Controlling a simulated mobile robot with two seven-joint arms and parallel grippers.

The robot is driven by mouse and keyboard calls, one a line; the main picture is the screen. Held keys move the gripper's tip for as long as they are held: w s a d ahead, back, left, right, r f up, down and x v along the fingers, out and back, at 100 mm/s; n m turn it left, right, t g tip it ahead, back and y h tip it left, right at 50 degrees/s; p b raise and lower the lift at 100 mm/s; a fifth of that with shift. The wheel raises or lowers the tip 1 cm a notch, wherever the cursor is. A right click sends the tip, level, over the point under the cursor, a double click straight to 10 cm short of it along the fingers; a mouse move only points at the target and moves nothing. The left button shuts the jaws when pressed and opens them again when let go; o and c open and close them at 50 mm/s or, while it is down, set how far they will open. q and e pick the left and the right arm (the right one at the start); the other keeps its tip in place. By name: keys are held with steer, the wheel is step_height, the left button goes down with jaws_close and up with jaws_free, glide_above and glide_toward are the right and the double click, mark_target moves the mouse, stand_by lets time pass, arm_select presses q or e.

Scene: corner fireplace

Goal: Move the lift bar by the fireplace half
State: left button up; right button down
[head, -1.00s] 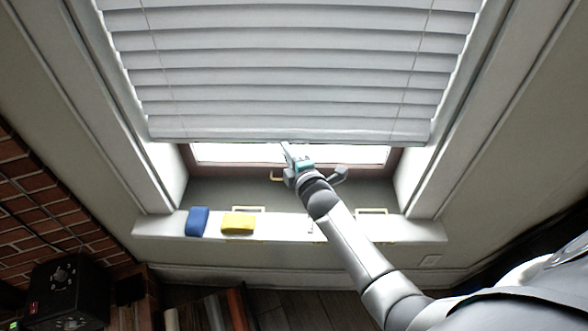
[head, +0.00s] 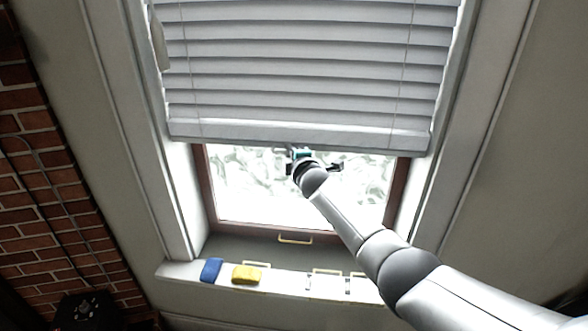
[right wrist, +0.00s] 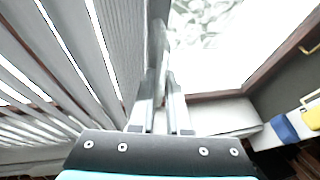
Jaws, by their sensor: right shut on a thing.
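The lift bar (head: 225,131) is the pale bottom rail of the white slatted blind (head: 300,65). It hangs across the window, with bright glass showing below it. My right gripper (head: 298,151) is at the bar's lower edge, near its middle, shut on it. In the right wrist view the two fingers of my right gripper (right wrist: 166,90) point away along the blind (right wrist: 75,50), close together at its edge; the exact grip is hard to make out. My left gripper is not in view.
Below the window (head: 260,190) is a white sill (head: 295,283) with a blue pad (head: 211,270) and a yellow pad (head: 246,274). Small handles stand out near the sill. A brick wall (head: 40,190) is at the left, with a dark box (head: 85,310) below.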

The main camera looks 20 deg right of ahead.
steer(key=shift+r, duration=0.75)
steer(key=c, duration=0.9)
jaws_free()
steer(key=shift+f, duration=0.1)
steer(key=shift+s+a+r+p, duration=0.1)
steer(key=shift+s+r+p, duration=0.35)
steer(key=shift+s, duration=2.05)
steer(key=shift+s+a+r+p, duration=0.15)
steer(key=shift+s+r+p, duration=0.3)
steer(key=shift+s, duration=2)
steer(key=shift+s+a+r+p, duration=0.1)
steer(key=shift+s+r+p, duration=0.35)
steer(key=shift+s, duration=2.05)
steer(key=shift+r, duration=0.15)
